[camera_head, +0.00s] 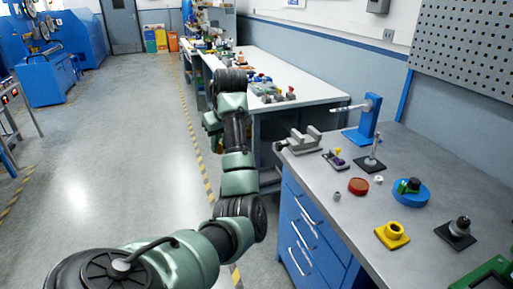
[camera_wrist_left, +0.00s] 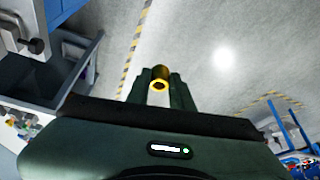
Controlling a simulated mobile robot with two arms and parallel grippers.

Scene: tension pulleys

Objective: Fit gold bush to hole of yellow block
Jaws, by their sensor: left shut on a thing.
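The yellow block (camera_head: 392,234) sits on the grey workbench at the right of the head view, with a round raised boss around its hole. The gold bush (camera_wrist_left: 161,75) shows in the left wrist view between the fingertips of my left gripper (camera_wrist_left: 160,84), which is shut on it. One open end of the bush faces the wrist camera. In the head view my left gripper (camera_head: 213,124) is out over the floor, left of the workbench and well apart from the yellow block. My right gripper is in neither view.
The grey workbench (camera_head: 345,215) also carries a vise (camera_head: 298,141), a blue stand (camera_head: 366,125), a red disc (camera_head: 358,186), a blue round base (camera_head: 411,194) and a dark square base (camera_head: 456,236). A white table (camera_head: 315,92) with small parts stands behind.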

